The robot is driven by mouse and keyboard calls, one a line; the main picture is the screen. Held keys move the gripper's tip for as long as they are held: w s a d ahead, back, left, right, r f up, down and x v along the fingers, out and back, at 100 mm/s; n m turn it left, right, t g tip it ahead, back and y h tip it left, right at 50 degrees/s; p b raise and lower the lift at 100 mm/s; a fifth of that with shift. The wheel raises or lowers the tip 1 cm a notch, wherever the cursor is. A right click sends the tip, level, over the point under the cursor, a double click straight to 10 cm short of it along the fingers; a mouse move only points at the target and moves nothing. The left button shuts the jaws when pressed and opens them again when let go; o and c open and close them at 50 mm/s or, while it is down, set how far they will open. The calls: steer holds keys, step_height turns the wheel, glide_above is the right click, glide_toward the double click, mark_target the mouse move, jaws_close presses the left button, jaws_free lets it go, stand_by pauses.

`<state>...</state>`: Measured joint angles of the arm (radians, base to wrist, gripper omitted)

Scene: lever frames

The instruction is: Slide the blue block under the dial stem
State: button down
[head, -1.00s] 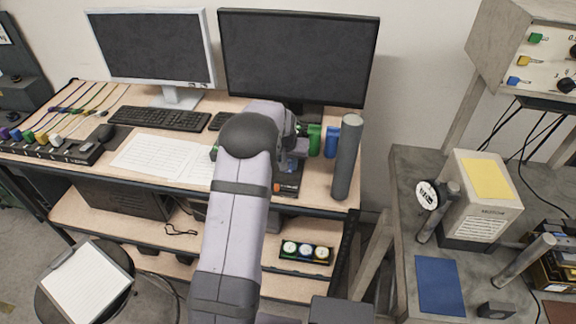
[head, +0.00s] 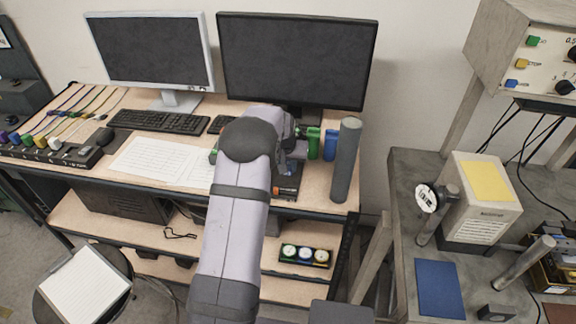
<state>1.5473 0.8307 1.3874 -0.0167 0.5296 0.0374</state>
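A blue upright piece (head: 331,145), possibly the blue block, stands on the desk beside a green one (head: 313,142), left of a tall grey cylinder (head: 346,160). A round white dial (head: 427,198) is on a grey stand on the right bench; its stem is too small to make out. My arm reaches over the desk, and my gripper (head: 291,165) is near its right end, just left of the green piece. My own arm links hide most of the gripper, so its fingers and anything between them cannot be made out.
A beige box (head: 483,203) stands beside the dial. A flat blue mat (head: 438,287) and a small dark block (head: 497,312) lie on the right bench. Two monitors and a keyboard (head: 160,119) fill the desk's back. A gap separates desk and bench.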

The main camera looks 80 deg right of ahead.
steer(key=shift+d, duration=0.1)
steer(key=c, duration=1)
jaws_free()
steer(key=shift+c, duration=0.2)
steer(key=shift+r, duration=0.1)
steer(key=shift+a+r+p, duration=0.6)
steer(key=shift+a+r, duration=0.45)
steer(key=shift+r, duration=0.05)
steer(key=shift+r, duration=0.2)
steer(key=p+v, duration=0.2)
steer(key=v, duration=0.1)
steer(key=p+v, duration=0.1)
steer(key=shift+d+r, duration=0.3)
steer(key=shift+r, duration=0.2)
